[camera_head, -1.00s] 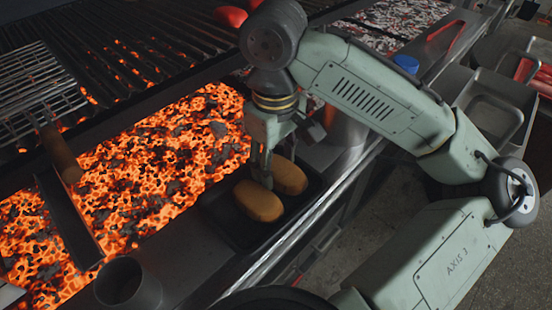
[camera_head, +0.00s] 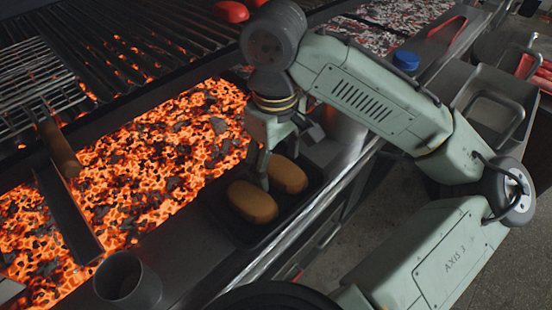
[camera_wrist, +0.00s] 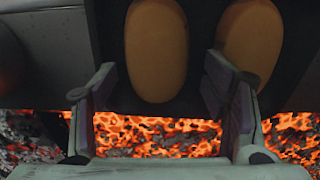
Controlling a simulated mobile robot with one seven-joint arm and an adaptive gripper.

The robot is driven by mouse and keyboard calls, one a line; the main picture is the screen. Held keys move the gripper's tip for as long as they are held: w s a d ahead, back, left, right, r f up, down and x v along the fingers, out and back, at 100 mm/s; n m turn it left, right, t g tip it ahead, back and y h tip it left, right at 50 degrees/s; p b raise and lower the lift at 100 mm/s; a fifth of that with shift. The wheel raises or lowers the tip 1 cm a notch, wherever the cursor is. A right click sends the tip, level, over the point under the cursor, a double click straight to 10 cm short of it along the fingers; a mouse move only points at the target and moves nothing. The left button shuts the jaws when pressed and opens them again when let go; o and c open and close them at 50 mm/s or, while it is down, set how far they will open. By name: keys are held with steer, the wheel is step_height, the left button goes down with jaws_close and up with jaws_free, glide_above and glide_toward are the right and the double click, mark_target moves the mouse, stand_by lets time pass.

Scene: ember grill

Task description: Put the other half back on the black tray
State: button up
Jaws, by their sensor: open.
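Two orange-brown oval halves lie side by side on the black tray (camera_head: 222,222). The near half (camera_head: 252,202) is at the left and the other half (camera_head: 288,175) is behind it to the right. My gripper (camera_head: 263,172) is open and low over the tray, close to the near half. In the wrist view one half (camera_wrist: 156,50) lies beyond the gap between my spread fingers (camera_wrist: 160,85), and the second half (camera_wrist: 250,40) shows partly behind the right finger. Whether a finger still touches a half cannot be told.
Glowing coals (camera_head: 160,150) lie directly left of the tray. A metal cup (camera_head: 127,278) stands at the front left, and a wooden-handled tool (camera_head: 60,150) lies over the coals. A blue-capped container (camera_head: 406,61) and an empty metal pan (camera_head: 490,118) are to the right.

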mark_target(276, 165)
steer(key=shift+r, duration=0.1)
step_height(276, 165, up, 13)
steer(key=shift+p, duration=0.4)
stand_by(0.4)
